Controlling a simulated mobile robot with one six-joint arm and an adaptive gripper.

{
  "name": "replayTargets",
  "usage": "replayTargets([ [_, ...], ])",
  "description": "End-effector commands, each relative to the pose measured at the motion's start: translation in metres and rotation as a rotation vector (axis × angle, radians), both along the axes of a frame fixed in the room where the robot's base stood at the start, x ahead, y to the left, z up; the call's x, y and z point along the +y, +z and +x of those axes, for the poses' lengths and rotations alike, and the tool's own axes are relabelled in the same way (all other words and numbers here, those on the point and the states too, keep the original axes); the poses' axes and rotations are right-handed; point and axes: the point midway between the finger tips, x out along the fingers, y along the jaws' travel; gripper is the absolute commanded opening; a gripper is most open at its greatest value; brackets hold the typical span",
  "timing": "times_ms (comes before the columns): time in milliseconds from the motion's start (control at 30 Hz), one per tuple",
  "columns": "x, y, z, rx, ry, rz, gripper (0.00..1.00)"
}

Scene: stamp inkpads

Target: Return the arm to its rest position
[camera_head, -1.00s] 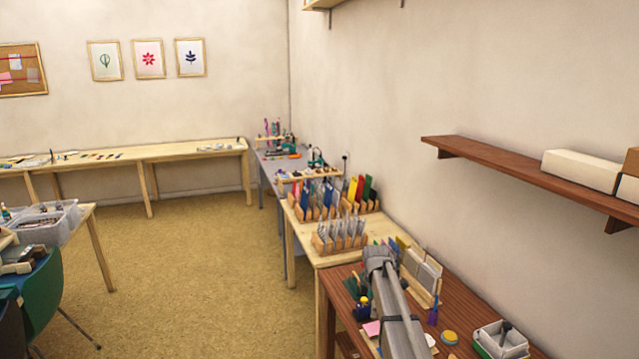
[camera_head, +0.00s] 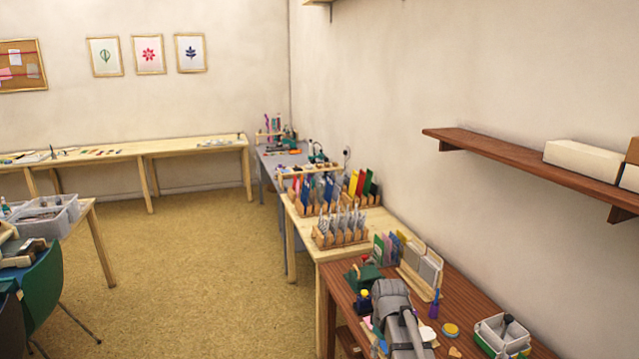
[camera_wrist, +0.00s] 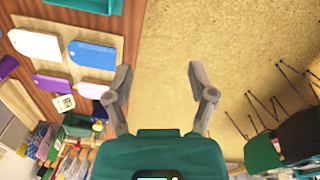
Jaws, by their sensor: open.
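My gripper (camera_wrist: 157,88) shows in the wrist view with its two grey fingers spread apart and nothing between them. It hangs over the tan floor, beside the edge of the brown wooden table. In the head view my grey arm (camera_head: 398,318) rises in front of the brown table (camera_head: 462,318) at the lower right; the gripper itself cannot be made out there.
The brown table carries a yellow round pad (camera_head: 451,330), a purple bottle (camera_head: 434,305), a card rack (camera_head: 420,268) and a grey-white bin (camera_head: 503,335). A brown shelf (camera_head: 530,172) juts from the right wall. The floor (camera_head: 190,270) on the left is clear up to a green chair (camera_head: 42,300).

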Motion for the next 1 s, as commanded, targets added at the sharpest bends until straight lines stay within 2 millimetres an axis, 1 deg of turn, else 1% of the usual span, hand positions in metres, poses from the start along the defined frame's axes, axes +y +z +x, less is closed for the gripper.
replayTargets([
  [33, 0.000, -0.003, -0.021, 0.000, -0.066, 0.000, 0.72],
  [100, -0.001, -0.005, -0.039, 0.000, -0.166, 0.000, 0.72],
  [200, -0.001, -0.008, -0.064, 0.000, -0.307, 0.000, 0.72],
  [300, -0.001, -0.010, -0.085, 0.000, -0.432, 0.000, 0.72],
  [400, -0.001, -0.012, -0.100, 0.000, -0.530, 0.000, 0.72],
  [500, -0.001, -0.013, -0.109, 0.000, -0.594, 0.000, 0.72],
  [600, -0.001, -0.013, -0.113, 0.000, -0.626, 0.000, 0.72],
  [1000, -0.001, -0.013, -0.113, 0.000, -0.633, 0.000, 0.72],
])
